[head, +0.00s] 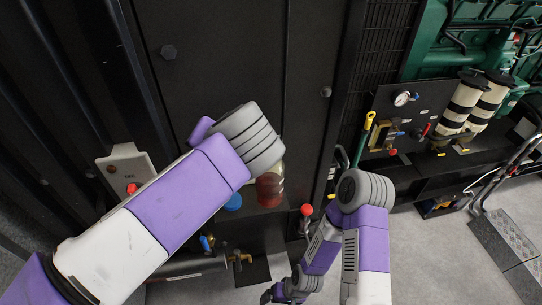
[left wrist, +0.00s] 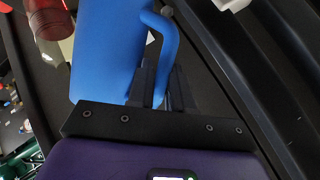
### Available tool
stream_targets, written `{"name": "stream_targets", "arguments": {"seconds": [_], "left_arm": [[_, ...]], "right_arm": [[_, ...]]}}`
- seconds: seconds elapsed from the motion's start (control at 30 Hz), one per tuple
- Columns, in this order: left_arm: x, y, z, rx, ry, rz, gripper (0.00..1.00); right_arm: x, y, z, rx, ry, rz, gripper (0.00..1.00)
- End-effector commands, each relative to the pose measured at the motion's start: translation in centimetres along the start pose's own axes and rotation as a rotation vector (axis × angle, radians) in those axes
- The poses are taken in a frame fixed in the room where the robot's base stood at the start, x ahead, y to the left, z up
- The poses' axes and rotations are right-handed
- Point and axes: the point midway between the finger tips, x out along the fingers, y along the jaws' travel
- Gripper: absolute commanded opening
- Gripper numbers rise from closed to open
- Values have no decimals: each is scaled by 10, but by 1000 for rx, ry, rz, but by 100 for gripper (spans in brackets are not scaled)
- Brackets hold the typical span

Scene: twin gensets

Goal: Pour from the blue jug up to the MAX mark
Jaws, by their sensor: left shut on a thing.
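The blue jug (left wrist: 105,45) fills the upper left of the left wrist view, with its handle (left wrist: 170,50) on the right. My left gripper (left wrist: 158,82) is shut on the jug's handle. In the head view only a small part of the jug (head: 233,202) shows below my left forearm, which hides the gripper. A clear container with red liquid (head: 270,188) stands just right of it; it also shows in the left wrist view (left wrist: 48,20). I cannot make out a MAX mark or the jug's tilt. My right gripper (head: 270,296) is low at the bottom edge, partly visible.
A dark cabinet wall (head: 225,60) stands behind my left arm. A red knob (head: 306,210) and pipework lie right of and below the container. A panel with a gauge (head: 401,98) and striped cylinders (head: 463,100) stands at the right. The grey floor (head: 430,260) is open at lower right.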

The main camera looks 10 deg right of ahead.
Motion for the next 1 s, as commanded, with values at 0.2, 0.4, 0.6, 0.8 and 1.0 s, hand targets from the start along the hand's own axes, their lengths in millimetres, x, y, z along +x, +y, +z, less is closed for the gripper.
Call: {"name": "stream_targets", "arguments": {"seconds": [0.2,0.4,0.6,0.8,1.0], "left_arm": [[-3,-2,-3,15,-11,-10,0],[-4,-3,-4,28,-23,-18,0],[-6,-4,-6,41,-34,-25,0],[-7,-5,-8,56,-46,-33,0],[-8,-6,-9,69,-58,-41,0]], "right_arm": [[-7,-3,0,0,0,0,94],[-13,-5,0,0,0,0,94],[-18,-7,1,0,0,0,94],[-23,-9,1,0,0,0,94],[-29,-11,1,0,0,0,94]]}}
